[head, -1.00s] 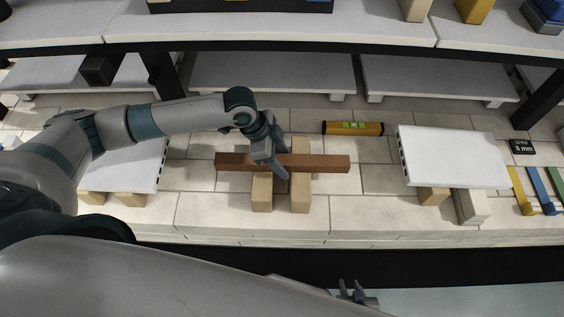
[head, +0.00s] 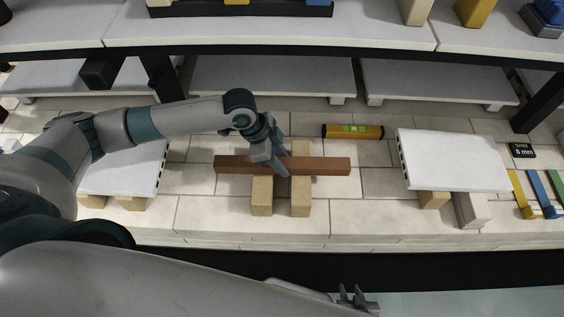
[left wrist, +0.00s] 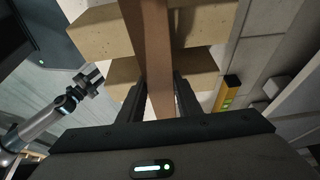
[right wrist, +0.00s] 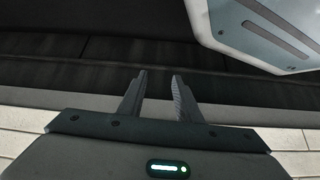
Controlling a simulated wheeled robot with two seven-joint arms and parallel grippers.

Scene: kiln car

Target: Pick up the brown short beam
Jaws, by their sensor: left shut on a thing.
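The brown short beam (head: 325,166) lies level across two tan support blocks (head: 262,197) (head: 301,197) in the middle of the brick deck. My left gripper (head: 282,167) comes down on it near its middle. In the left wrist view the beam (left wrist: 158,60) runs between the two fingers (left wrist: 160,100), which are shut on its sides. I cannot tell whether the beam touches the blocks or is slightly above them. My right gripper (head: 356,297) is low at the front, away from the beam. In the right wrist view its fingers (right wrist: 159,76) are apart and empty.
A yellow level (head: 353,131) lies behind the beam. White slabs on blocks stand at left (head: 125,165) and right (head: 453,160). A black post (head: 165,77) and an upper shelf edge (head: 300,50) stand behind. Coloured strips (head: 537,192) lie at far right.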

